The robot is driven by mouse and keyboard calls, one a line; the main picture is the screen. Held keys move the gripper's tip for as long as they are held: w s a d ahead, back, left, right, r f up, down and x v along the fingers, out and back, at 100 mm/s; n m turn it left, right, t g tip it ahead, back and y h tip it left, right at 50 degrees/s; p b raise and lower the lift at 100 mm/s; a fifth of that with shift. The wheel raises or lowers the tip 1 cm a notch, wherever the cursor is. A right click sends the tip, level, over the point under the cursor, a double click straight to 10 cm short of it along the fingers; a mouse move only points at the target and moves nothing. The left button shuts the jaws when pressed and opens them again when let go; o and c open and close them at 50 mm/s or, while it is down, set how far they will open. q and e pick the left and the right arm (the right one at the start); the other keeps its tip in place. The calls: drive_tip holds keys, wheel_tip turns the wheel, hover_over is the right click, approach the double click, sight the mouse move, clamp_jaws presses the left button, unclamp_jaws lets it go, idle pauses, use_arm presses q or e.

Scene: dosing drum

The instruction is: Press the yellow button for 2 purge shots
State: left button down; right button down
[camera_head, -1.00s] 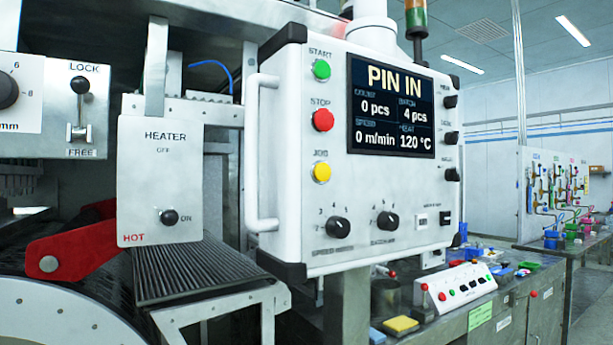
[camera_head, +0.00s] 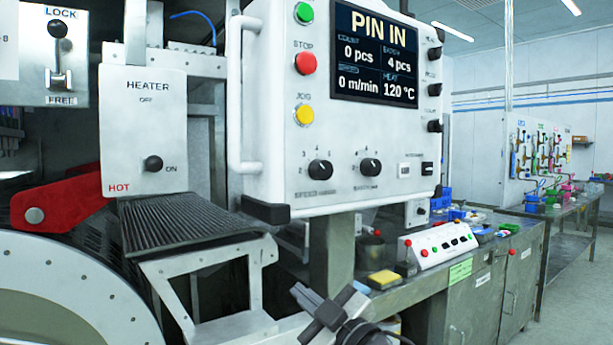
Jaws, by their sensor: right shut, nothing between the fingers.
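The yellow button (camera_head: 303,115), labelled JOG, is the lowest of a column of buttons on the white control panel (camera_head: 285,190). The red STOP button (camera_head: 305,63) and the green button (camera_head: 303,13) are above it. The panel's screen (camera_head: 376,55) reads PIN IN, 0 pcs, batch 4 pcs, 0 m/min and 120 °C. My right gripper (camera_head: 303,296) is at the bottom edge, well below the panel and the yellow button. It is shut and touches nothing that I can see. My left gripper is not in view.
A white handle (camera_head: 234,100) stands out at the panel's left side. The heater box (camera_head: 145,130) and a ribbed plate (camera_head: 180,220) are further left. A bench with a small button box (camera_head: 437,245) is at the lower right. The space before the panel is clear.

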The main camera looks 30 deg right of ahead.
drive_tip(key=s+d+r+n+t+y+b, duration=0.1)
drive_tip(key=s+r+n+t, duration=0.1)
drive_tip(key=r, duration=0.7)
drive_tip(key=s+d+r+n+t, duration=0.1)
drive_tip(key=s+r+n+t, duration=0.1)
drive_tip(key=r, duration=0.7)
drive_tip(key=n+t+y+b, duration=0.1)
drive_tip(key=n+t+y, duration=0.1)
drive_tip(key=n+y, duration=0.1)
approach(305, 115)
drive_tip(key=s+r, duration=0.6)
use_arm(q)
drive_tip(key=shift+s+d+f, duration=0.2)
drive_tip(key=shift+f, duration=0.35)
use_arm(e)
drive_tip(key=shift+s+a, duration=0.1)
drive_tip(key=shift+a, duration=0.05)
use_arm(q)
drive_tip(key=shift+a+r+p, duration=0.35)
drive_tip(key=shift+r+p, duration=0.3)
drive_tip(key=shift+p, duration=1.05)
use_arm(e)
drive_tip(key=shift+w+a, duration=0.2)
drive_tip(key=shift+w, duration=2.05)
drive_tip(key=shift+w+a, duration=0.15)
drive_tip(key=shift+w, duration=2.05)
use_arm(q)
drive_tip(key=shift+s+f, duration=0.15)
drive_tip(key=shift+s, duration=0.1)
